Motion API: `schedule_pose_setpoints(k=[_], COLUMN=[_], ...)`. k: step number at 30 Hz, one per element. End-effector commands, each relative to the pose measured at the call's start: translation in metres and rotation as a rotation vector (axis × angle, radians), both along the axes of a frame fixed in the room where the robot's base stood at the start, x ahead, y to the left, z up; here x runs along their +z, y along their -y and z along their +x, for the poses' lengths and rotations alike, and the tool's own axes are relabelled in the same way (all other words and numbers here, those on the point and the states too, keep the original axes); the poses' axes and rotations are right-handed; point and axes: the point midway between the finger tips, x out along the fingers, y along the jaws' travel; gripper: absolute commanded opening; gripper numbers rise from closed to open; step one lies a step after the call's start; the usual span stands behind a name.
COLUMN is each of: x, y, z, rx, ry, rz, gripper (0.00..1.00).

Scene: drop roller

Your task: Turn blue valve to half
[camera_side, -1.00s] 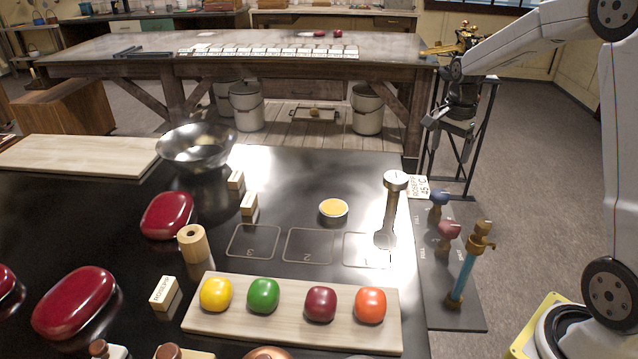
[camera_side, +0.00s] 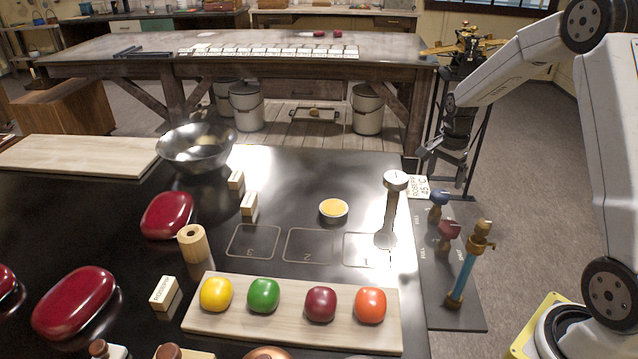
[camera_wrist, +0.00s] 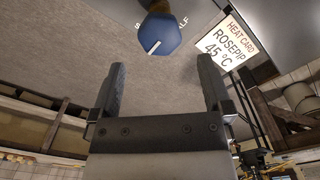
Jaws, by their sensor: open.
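The blue valve (camera_side: 439,197) is a small knob standing on a dark panel (camera_side: 452,290) at the right of the table in the side view. In the wrist view the blue valve (camera_wrist: 160,34) shows its face with a white pointer line, and part of a label ending in "LF" beside it. My gripper (camera_side: 442,170) is open and empty, just above and behind the blue valve in the side view. In the wrist view its two fingers (camera_wrist: 160,72) stand apart, with the valve beyond the gap between them. No contact with the valve shows.
A red valve (camera_side: 449,230) and a blue pipe with a brass tap (camera_side: 466,270) stand close on the same panel. A heat card (camera_side: 419,186) reading "ROSEPIP 45 °C" is beside the blue valve. A metal post (camera_side: 391,210) stands left of the panel.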

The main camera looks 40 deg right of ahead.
Motion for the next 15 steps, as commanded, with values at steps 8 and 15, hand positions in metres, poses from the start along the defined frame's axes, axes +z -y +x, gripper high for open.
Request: schedule_pose_setpoints(k=[8,15], x=[-0.035,-0.053], y=[0.0,0.0], z=[-0.001,0.0], rx=[0.0,0.0], ry=[-0.003,-0.001], rz=[0.001,-0.001], gripper=[1.0,1.0])
